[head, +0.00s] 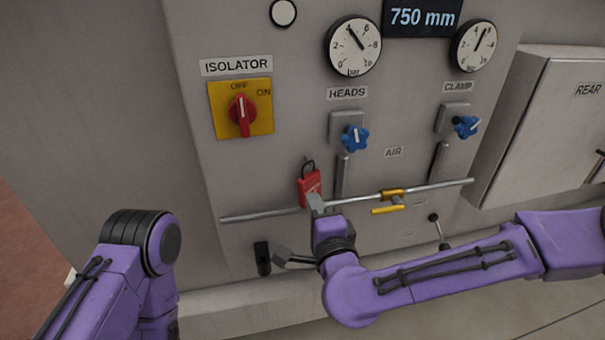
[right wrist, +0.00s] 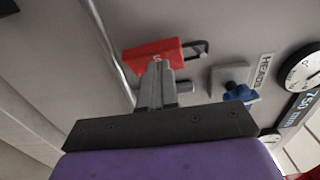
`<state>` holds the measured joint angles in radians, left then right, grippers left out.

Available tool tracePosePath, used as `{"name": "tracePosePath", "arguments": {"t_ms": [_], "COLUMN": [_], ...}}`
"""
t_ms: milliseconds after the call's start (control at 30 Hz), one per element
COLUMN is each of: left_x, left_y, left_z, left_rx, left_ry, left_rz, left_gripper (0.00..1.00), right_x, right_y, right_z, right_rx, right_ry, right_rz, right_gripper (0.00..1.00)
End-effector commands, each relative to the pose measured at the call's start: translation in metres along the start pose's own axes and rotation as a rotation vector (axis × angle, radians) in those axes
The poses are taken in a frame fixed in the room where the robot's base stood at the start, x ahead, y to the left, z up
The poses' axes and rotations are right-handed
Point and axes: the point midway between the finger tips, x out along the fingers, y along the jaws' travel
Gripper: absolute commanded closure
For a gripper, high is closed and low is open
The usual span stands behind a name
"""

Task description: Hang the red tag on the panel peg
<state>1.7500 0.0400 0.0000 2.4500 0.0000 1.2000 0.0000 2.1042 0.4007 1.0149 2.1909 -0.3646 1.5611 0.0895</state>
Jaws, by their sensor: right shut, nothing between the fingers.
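The red tag (head: 311,188) with a dark loop (head: 308,167) hangs upright against the grey panel, left of centre below the HEADS label. A small dark peg tip seems to show at the top of the loop; whether the loop is fully around it is too small to tell. My right gripper (head: 315,201) is shut and empty at the tag's lower edge. In the right wrist view the shut fingers (right wrist: 157,83) point at the red tag (right wrist: 152,50) and overlap its edge; I cannot tell whether they touch it.
A metal rail (head: 258,214) with a yellow handle (head: 388,210) crosses the panel just below the tag. The red isolator switch (head: 243,115) is up left. Blue knobs (head: 354,138) and (head: 466,127) stick out to the right. A grey cabinet (head: 545,125) stands at right.

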Motion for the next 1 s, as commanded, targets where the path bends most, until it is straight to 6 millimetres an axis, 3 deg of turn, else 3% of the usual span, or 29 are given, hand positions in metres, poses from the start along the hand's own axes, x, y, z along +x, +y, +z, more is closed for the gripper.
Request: {"name": "tracePosePath", "arguments": {"t_ms": [1000], "left_x": [-0.002], "left_y": [0.000], "left_z": [-0.001], "left_rx": [0.000], "left_ry": [0.000], "left_rz": [0.000], "left_gripper": [0.57], "right_x": [0.031], "right_y": [0.000], "right_z": [0.000], "right_rx": [0.000], "right_ry": [0.000], "right_rz": [0.000], "right_gripper": [1.00]}}
